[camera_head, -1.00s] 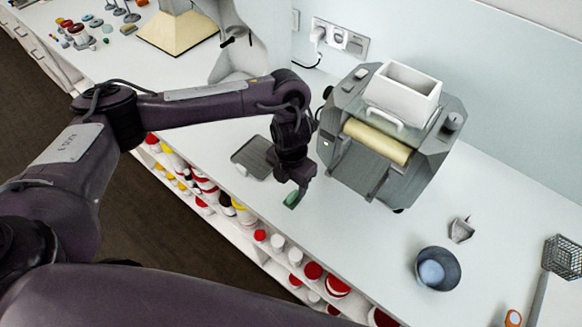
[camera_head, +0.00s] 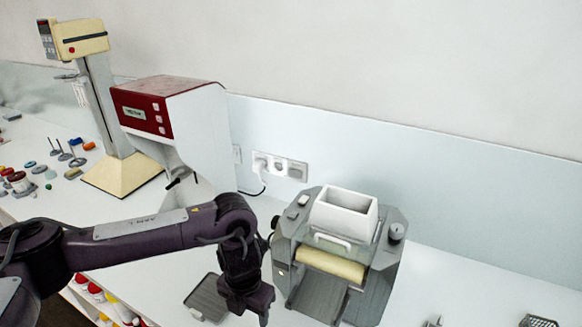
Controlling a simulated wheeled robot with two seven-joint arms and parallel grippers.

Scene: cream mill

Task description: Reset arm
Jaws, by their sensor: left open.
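My left arm comes in from the left, and my left gripper (camera_head: 258,308) points down over the white counter. It is in front of the grey mill (camera_head: 338,256) and just right of a flat grey tray (camera_head: 208,296). The jaws are open, and the fingertips are near the lower edge of the picture. I see nothing held between them, though the tips are small and dark. My right gripper is not in the picture.
A red and white machine (camera_head: 172,112) and a cream-based stand (camera_head: 122,172) stand behind my arm. Several small items lie at the far left. Wall sockets (camera_head: 279,167) are behind the mill. The counter (camera_head: 470,285) right of the mill is mostly clear.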

